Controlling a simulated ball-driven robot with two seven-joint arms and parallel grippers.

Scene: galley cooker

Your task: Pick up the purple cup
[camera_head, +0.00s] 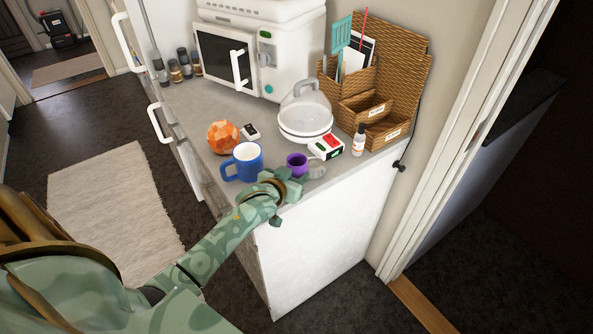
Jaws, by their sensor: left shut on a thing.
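The small purple cup (296,161) is near the front edge of the grey counter, upright as far as I can see. My left gripper (295,174) reaches in from the lower left and is shut on the purple cup at its near side. The gripper hides the lower near part of the cup, and I cannot tell whether the cup's base touches the counter. My right gripper is not in view.
A blue mug (242,163) stands just left of the purple cup, with an orange faceted ball (223,137) behind it. A red, white and green box (327,147), a small bottle (358,140) and a white lidded dish (304,118) stand close behind and right.

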